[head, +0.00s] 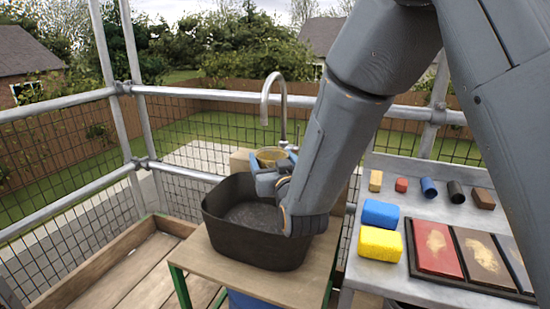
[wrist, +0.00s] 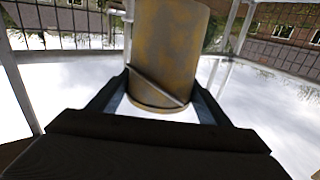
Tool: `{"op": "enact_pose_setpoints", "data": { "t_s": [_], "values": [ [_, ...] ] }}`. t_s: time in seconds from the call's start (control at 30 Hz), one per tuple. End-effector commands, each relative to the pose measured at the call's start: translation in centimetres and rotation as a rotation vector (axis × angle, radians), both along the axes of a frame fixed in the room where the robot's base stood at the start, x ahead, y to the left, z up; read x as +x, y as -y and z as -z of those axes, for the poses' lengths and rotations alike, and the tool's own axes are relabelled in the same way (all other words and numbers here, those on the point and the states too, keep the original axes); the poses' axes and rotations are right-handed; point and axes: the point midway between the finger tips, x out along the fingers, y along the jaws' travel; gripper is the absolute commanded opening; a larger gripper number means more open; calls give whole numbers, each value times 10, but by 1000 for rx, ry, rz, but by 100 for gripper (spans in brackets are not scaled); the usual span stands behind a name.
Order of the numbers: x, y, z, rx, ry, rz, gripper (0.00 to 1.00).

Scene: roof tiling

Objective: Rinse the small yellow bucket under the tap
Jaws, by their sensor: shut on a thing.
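The small yellow bucket (head: 270,154) is above the far rim of a dark basin, below the mouth of the tap (head: 264,118). Its open top shows in the head view and it looks about upright. My gripper (head: 274,175) is shut on it from the near side. In the wrist view the bucket (wrist: 168,50) stands between the two fingers of my gripper (wrist: 160,88), with a thin wire handle across it and dull grey-brown smudges on its yellow wall. No water stream is visible. The bucket's inside is mostly hidden.
The dark basin (head: 222,225) stands on a wooden bench (head: 190,252). At the right a grey table (head: 360,245) holds a blue sponge (head: 380,213), a yellow sponge (head: 380,243), several small coloured blocks and a tray of colour panels (head: 490,285). Scaffold rails and mesh stand behind.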

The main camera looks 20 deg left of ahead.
Motion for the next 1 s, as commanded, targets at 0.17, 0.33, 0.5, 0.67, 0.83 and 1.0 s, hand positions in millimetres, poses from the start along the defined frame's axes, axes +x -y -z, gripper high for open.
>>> {"op": "enact_pose_setpoints", "data": {
  "t_s": [0.17,0.33,0.5,0.67,0.83,1.0],
  "values": [
    [13,-9,3,1,2,-1,37],
    [26,-17,7,2,3,1,37],
    [39,-24,10,1,2,2,37],
    [51,-32,13,1,2,3,37],
    [64,-40,16,1,2,3,37],
    [76,-48,18,1,2,3,37]
  ]
}}
